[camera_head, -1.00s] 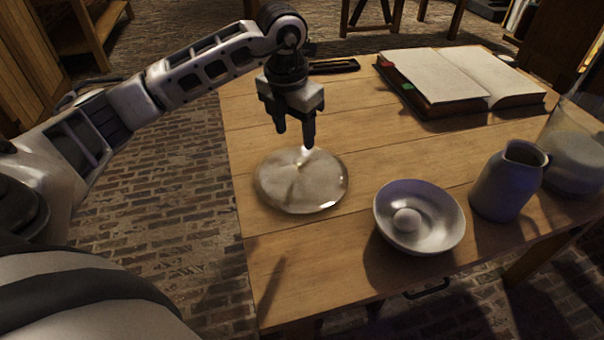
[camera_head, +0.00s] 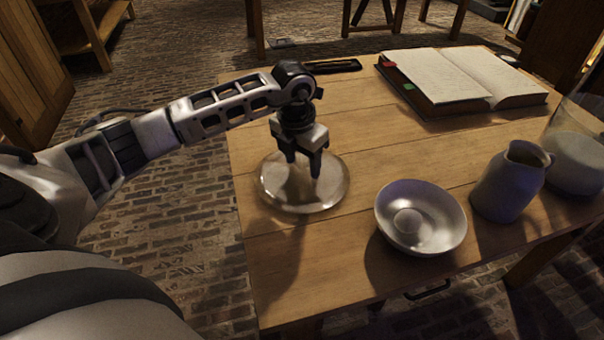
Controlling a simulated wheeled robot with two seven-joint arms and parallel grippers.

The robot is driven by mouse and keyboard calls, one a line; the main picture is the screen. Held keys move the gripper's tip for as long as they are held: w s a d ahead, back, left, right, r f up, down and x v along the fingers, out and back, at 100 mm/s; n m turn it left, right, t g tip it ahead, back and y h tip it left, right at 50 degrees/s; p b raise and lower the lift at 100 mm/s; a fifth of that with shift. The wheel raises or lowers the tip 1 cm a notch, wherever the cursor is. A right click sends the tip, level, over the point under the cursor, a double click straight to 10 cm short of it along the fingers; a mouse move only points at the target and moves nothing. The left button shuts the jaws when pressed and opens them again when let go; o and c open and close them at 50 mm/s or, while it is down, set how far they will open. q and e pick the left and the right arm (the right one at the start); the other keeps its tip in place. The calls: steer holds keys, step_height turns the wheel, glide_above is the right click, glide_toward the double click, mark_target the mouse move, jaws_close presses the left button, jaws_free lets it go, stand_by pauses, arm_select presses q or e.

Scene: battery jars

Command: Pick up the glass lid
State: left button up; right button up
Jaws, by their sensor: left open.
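The glass lid (camera_head: 275,192) is a clear, round disc lying flat on the wooden table, near its left edge. My left gripper (camera_head: 303,168) points down over the lid, with its fingers apart. The fingertips overlap the middle of the lid in the picture. The lid's knob is hidden behind or between the fingers, and I cannot tell whether they touch it. My right gripper is not in view.
On the table (camera_head: 318,270), a grey bowl (camera_head: 450,222) stands right of the lid. A grey pitcher (camera_head: 508,187) and a glass jar (camera_head: 575,165) stand further right. An open book (camera_head: 455,78) and a dark flat object (camera_head: 333,66) lie at the back.

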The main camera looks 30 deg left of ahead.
arm_select(q)
jaws_close()
steer(key=shift+r, duration=0.1)
